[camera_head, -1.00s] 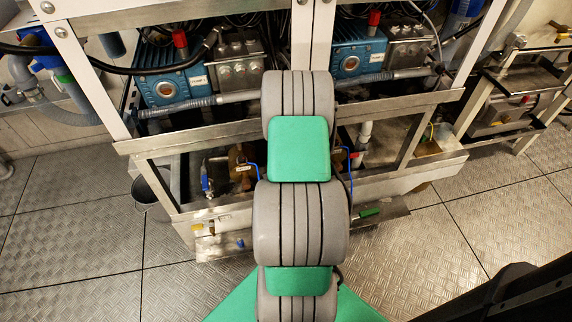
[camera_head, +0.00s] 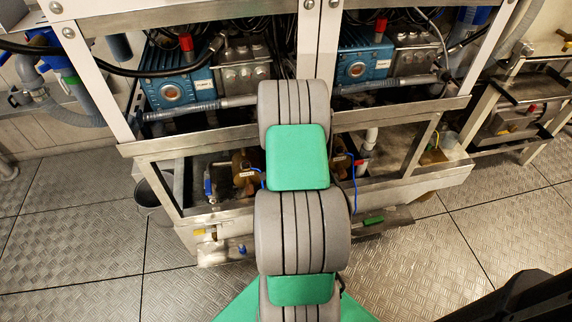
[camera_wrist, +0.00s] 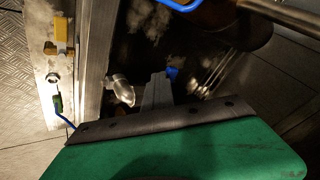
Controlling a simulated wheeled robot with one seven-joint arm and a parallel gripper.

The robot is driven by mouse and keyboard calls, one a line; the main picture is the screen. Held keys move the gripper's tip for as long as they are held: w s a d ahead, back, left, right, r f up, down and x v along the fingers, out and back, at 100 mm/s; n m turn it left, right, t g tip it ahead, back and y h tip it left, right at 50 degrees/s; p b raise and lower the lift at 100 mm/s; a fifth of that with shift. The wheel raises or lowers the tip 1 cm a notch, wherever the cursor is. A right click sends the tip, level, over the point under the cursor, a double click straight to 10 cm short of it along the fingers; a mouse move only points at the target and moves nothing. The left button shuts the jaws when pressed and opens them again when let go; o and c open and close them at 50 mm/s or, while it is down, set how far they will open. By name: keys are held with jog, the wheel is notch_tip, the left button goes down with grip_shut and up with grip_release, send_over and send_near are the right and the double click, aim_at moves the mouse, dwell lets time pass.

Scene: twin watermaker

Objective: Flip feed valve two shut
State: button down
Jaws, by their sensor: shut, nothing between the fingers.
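My gripper (camera_wrist: 158,88) shows in the wrist view as narrow grey fingers held together beyond my green wrist cover. It is inside the lower frame of the machine; in the head view my arm hides it. A small blue part (camera_wrist: 171,73) is close to the fingertips; I cannot tell whether they touch. A silver elbow fitting (camera_wrist: 121,90) is left of the fingers. In the head view a blue-handled valve (camera_head: 208,187) stands upright inside the lower frame, left of my arm. I cannot read which valve is feed valve two.
The metal frame (camera_head: 225,210) surrounds the lower bay. Yellow (camera_head: 200,232) and green (camera_head: 373,220) handles are on its front ledge. Two blue pumps (camera_head: 178,88) (camera_head: 364,64) sit above. A dark bucket (camera_head: 150,192) stands at left. Frame bars and pipes crowd the gripper; the floor in front is clear.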

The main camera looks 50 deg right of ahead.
jog(key=shift+w+r, duration=0.1)
jog(key=shift+w, duration=0.05)
jog(key=s+a+r+p, duration=0.4)
jog(key=s+a+r, duration=0.1)
jog(key=a+r, duration=0.2)
jog(key=shift+s+a+r, duration=0.15)
jog(key=shift+a+r, duration=0.25)
jog(key=shift+a, duration=0.15)
